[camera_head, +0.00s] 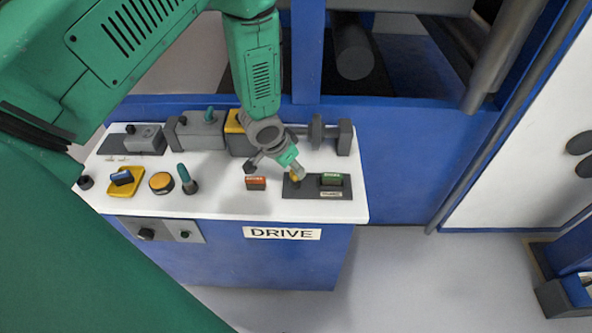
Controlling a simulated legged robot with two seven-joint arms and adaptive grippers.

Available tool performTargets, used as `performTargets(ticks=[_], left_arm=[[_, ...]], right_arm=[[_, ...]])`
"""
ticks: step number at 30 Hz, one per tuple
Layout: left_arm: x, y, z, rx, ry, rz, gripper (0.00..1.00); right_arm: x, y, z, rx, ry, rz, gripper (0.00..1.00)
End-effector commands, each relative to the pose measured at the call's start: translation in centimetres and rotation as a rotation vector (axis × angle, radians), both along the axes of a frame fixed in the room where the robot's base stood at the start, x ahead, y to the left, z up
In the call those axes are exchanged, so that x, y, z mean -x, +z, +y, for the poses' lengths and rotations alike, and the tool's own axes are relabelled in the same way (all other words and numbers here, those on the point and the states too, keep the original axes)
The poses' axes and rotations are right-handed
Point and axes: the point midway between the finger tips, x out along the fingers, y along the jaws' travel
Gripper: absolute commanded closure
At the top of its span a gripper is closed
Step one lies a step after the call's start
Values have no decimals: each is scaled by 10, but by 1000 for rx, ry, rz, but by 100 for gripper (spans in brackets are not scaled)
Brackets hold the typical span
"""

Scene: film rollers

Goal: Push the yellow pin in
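The yellow pin (295,179) shows as a small yellow spot on a dark plate at the right of the white console top. My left gripper (275,168) reaches down over the console from above. Its two fingers are spread, one to the left and one to the right, with nothing seen between them. The right fingertip is right at the pin and partly covers it; I cannot tell whether they touch or how far the pin stands out. My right gripper is not in view.
An orange-red labelled button (256,183) and a green switch (332,179) flank the pin. A yellow round button (161,182), a teal-topped lever (187,180) and a blue switch (122,177) lie left. Grey roller fittings (316,132) stand behind. Floor is clear in front.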

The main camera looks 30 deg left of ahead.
Motion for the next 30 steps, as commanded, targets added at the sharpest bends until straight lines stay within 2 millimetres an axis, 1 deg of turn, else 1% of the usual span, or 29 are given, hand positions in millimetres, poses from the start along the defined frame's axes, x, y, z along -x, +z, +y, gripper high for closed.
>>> performTargets(ticks=[1,6,10,17,18,20,21,22,26,30], left_arm=[[-2,-9,-1,0,0,2,55],[-9,-25,-3,0,0,1,55],[-12,-29,-3,0,0,-1,55],[-12,-29,-3,0,0,-1,55],[-12,-29,-3,0,0,-1,62],[-12,-29,-3,0,0,-1,83],[-12,-29,-3,0,0,-1,97],[-12,-29,-3,0,0,-1,100],[-12,-30,-3,1,1,-1,100],[-12,-44,-3,2,1,0,100]], right_arm=[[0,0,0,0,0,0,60],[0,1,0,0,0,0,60],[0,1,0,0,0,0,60],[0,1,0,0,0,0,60],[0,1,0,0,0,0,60],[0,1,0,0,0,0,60],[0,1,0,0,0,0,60],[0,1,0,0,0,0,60],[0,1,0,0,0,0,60],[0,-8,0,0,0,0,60]])
